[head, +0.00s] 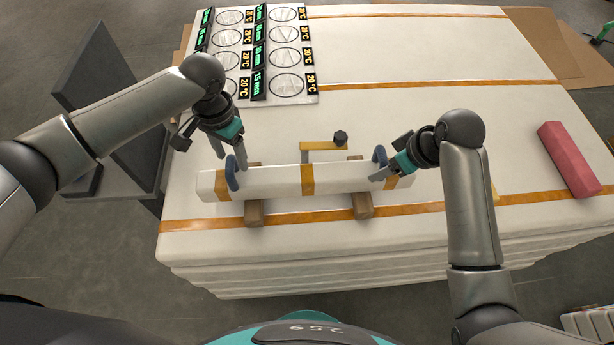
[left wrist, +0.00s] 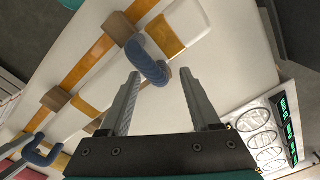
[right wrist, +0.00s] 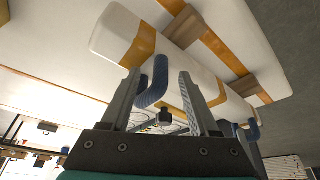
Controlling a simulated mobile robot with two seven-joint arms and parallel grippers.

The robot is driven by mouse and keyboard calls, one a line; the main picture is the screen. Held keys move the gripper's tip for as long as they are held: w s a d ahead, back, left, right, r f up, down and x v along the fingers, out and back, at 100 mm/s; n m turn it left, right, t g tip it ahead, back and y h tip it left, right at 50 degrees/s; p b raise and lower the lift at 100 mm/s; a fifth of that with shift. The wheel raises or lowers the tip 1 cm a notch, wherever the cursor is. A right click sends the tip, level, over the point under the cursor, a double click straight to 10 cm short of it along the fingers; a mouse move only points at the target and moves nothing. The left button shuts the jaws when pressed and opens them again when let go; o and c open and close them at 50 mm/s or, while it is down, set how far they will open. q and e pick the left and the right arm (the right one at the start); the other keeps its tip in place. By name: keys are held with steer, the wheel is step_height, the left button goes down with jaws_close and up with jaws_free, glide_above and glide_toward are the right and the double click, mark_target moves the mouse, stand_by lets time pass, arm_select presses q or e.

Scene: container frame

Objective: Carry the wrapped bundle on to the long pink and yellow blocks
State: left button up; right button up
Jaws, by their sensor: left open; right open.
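The wrapped bundle (head: 270,182) is a long white bar with orange bands and two blue handles, lying level across two wooden supports. My left gripper (head: 231,155) is open at the left blue handle (head: 232,173). In the left wrist view that handle (left wrist: 146,60) lies just beyond and partly between the fingertips (left wrist: 160,75). My right gripper (head: 382,170) is open at the right blue handle (head: 379,154). In the right wrist view that handle (right wrist: 154,85) stands between the open fingers (right wrist: 155,80). A long pink block (head: 568,158) lies at the right; a yellow edge (head: 494,190) shows behind my right forearm, mostly hidden.
The wooden supports (head: 254,212) (head: 362,204) stand on a white, orange-taped stack (head: 430,60). A yellow bracket with a black knob (head: 340,137) is just behind the bundle. A printed sheet with circles (head: 285,100) lies at the back left. The back middle is clear.

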arm_select(q)
steer(key=shift+f, duration=0.8)
arm_select(e)
steer(key=shift+x, duration=0.85)
arm_select(q)
steer(key=shift+c, duration=0.3)
arm_select(e)
steer(key=shift+c, duration=0.3)
arm_select(q)
steer(key=c, duration=0.9)
arm_select(e)
jaws_close()
arm_select(q)
jaws_close()
steer(key=shift+w+a+r, duration=0.1)
steer(key=shift+w, duration=0.05)
arm_select(e)
steer(key=shift+w+r, duration=0.1)
steer(key=shift+r, duration=0.05)
